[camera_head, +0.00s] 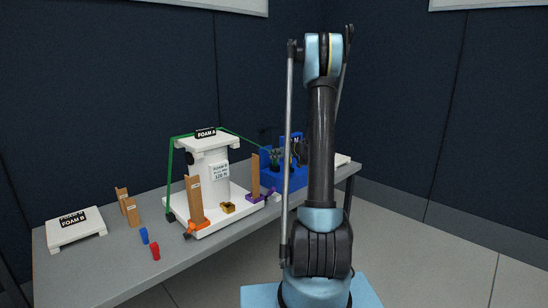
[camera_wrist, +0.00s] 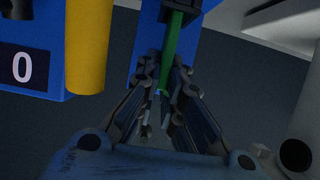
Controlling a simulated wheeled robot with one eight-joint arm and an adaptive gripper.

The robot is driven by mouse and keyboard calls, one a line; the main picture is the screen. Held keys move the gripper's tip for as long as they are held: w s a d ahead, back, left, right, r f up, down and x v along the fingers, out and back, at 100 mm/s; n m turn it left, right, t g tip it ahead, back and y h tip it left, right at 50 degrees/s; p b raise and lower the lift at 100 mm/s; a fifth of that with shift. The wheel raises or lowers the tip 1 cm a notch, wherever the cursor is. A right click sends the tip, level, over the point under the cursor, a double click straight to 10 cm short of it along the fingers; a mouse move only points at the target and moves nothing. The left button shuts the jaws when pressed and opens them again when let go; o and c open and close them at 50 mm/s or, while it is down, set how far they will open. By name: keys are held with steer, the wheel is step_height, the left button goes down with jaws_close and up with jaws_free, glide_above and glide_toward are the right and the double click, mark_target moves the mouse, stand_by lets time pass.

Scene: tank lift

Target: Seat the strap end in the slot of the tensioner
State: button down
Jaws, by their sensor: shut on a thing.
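The green strap (camera_head: 173,165) runs up the left side of the white FOAM A stack (camera_head: 208,165), over its top and right towards the blue tensioner (camera_head: 268,178). In the wrist view the strap's end part (camera_wrist: 172,45) lies between the fingers of my gripper (camera_wrist: 163,88), which is shut on it. The strap shows in front of a blue upright face (camera_wrist: 195,50) of the tensioner, by a black piece (camera_wrist: 181,11) at the top. I cannot tell whether the strap end is inside the slot. My arm partly hides the tensioner in the head view.
A yellow cylinder (camera_wrist: 87,45) and a panel reading 0 (camera_wrist: 22,68) stand left of the fingers. FOAM B (camera_head: 70,228), brown blocks (camera_head: 129,207), a blue piece (camera_head: 144,235) and a red piece (camera_head: 155,251) sit on the grey table (camera_head: 110,275). Its front left is clear.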

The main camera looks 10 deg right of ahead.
steer(key=c, duration=1.8)
jaws_free()
steer(key=shift+o, duration=0.2)
steer(key=v, duration=1.1)
steer(key=s+a+r+m+g+h, duration=0.1)
steer(key=s+a+g, duration=0.3)
steer(key=s, duration=0.8)
steer(key=s+a+m+g+h, duration=0.15)
steer(key=s+a, duration=0.45)
steer(key=s, duration=0.7)
steer(key=s+d+f+m+g+h, duration=0.1)
steer(key=s+f, duration=0.3)
steer(key=s, duration=0.7)
steer(key=s+d+f+m+g+h, duration=0.2)
steer(key=s+d+f+m+h, duration=0.1)
steer(key=s, duration=0.9)
steer(key=shift+s+f+h, duration=0.25)
steer(key=shift+f+h, duration=0.15)
steer(key=shift+h, duration=0.25)
